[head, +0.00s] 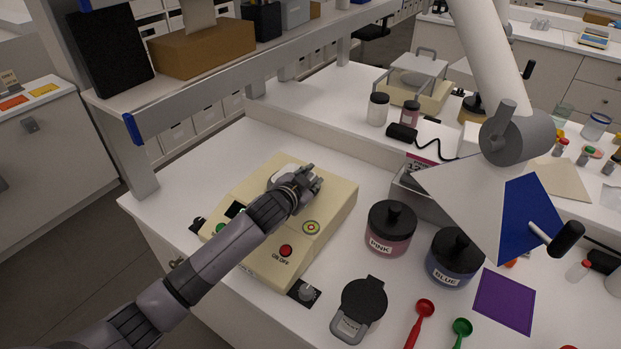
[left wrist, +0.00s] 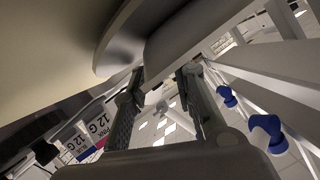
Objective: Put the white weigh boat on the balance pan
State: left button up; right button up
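The cream balance (head: 327,207) stands on the white bench. A pale piece (head: 284,171) shows on top of it, just behind my left gripper; I cannot tell whether it is the weigh boat or the pan. My left gripper (head: 312,180) is low over the balance's top and hides part of it. In the left wrist view, a round grey disc, probably the pan (left wrist: 118,45), is close. A flat pale piece, perhaps the white weigh boat (left wrist: 195,30), reaches to the fingertips. The fingers are apart; whether they grip it is unclear. My right gripper is not in view.
Jars labelled PINK (head: 390,230) and BLUE (head: 453,258) stand right of the balance. A white-and-blue lamp head (head: 470,195) hangs above the bench there. Red (head: 424,310) and green (head: 461,327) scoops lie in front. A shelf (head: 225,75) runs behind the balance.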

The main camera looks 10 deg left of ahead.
pick_arm(q)
jog(key=shift+r, duration=0.1)
jog(key=b+v, duration=0.1)
jog(key=v, duration=1.1)
jog(key=shift+b, duration=0.35)
